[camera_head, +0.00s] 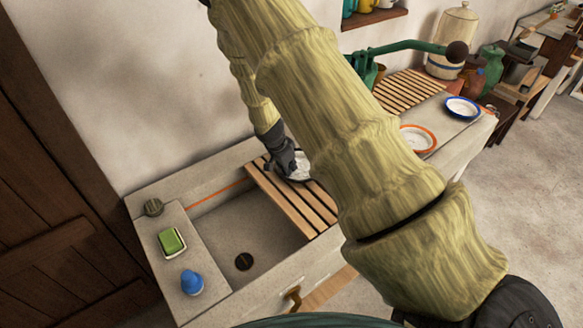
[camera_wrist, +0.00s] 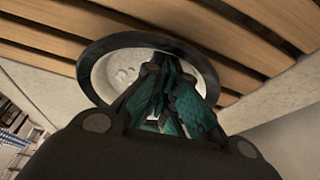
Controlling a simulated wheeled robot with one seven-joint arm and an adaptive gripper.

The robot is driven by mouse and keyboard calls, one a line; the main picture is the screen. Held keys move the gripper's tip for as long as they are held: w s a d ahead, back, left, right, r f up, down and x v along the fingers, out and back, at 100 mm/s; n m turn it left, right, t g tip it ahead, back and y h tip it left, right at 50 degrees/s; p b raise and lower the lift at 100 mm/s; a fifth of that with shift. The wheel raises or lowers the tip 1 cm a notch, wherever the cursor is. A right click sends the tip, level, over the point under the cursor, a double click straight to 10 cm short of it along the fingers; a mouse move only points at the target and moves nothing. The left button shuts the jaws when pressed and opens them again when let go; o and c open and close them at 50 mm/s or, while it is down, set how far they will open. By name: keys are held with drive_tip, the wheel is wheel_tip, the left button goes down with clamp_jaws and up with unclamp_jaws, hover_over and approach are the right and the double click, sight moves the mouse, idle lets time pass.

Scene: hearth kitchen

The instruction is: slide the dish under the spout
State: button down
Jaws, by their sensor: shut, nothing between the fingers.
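A white dish with a dark rim (camera_head: 301,172) lies on the wooden slatted rack (camera_head: 291,201) over the sink, partly covered by my arm. The dish also shows in the wrist view (camera_wrist: 110,72). My gripper (camera_head: 284,166) is shut and empty, with its fingers over the dish's inside; I cannot tell whether they touch it. In the wrist view the fingers (camera_wrist: 172,105) hide part of the dish. A green pump (camera_head: 366,70) with a long handle (camera_head: 412,46) stands behind my arm. Its spout is not clearly visible.
The stone sink (camera_head: 236,232) is open left of the rack. A green sponge (camera_head: 171,241), a blue object (camera_head: 192,282) and a round dark object (camera_head: 153,207) sit on its left ledge. Orange-rimmed (camera_head: 428,147) and blue-rimmed (camera_head: 462,107) dishes lie to the right.

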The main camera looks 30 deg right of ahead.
drive_tip(key=p+v, duration=0.4)
drive_tip(key=v, duration=0.6)
